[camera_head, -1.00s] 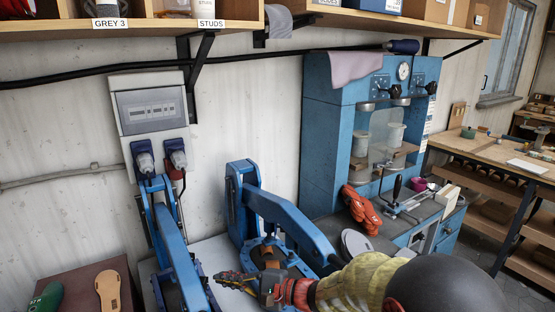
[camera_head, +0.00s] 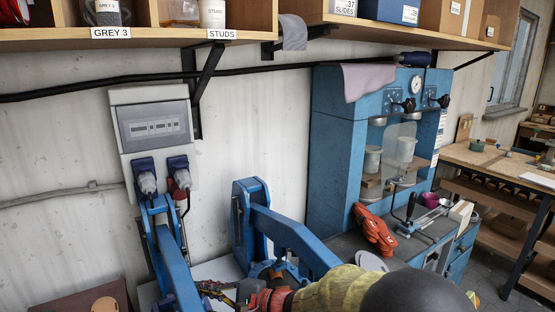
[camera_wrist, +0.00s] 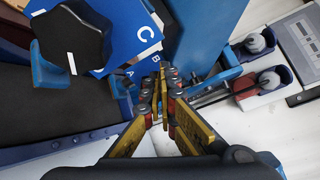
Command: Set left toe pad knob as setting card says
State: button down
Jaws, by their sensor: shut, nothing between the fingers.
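A large black knob (camera_wrist: 68,38) with a white pointer line shows at the upper left of the wrist view. Its line points toward the picture bottom. Beside it is a blue plate (camera_wrist: 120,28) with white letters; C is clear, with B and A smaller below, partly covered. My gripper (camera_wrist: 160,85) is shut and empty, to the right of and below the knob in the picture, apart from it. In the head view my gripper (camera_head: 215,290) is low, by the blue press arms (camera_head: 285,240). I cannot identify a setting card in either view.
A wall box (camera_head: 153,125) with two plugs hangs behind the presses. A blue cabinet machine (camera_head: 335,150) with two black knobs stands at right, with an orange glove (camera_head: 374,230) on its bench. Shelves (camera_head: 140,40) run above. A wooden workbench (camera_head: 500,165) stands far right.

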jog(key=shift+w+a, duration=0.1)
jog(key=shift+a, duration=0.55)
jog(key=shift+s+f+b, duration=0.6)
jog(key=shift+f+b, duration=0.25)
jog(key=shift+b, duration=1.3)
jog(key=shift+s+f+b, duration=0.15)
jog(key=shift+f+b, duration=0.3)
jog(key=shift+b, duration=1.15)
jog(key=shift+s+a, duration=0.15)
jog(key=shift+s, duration=0.1)
jog(key=shift+s, duration=0.1)
jog(key=d, duration=0.6)
jog(key=shift+s, duration=0.3)
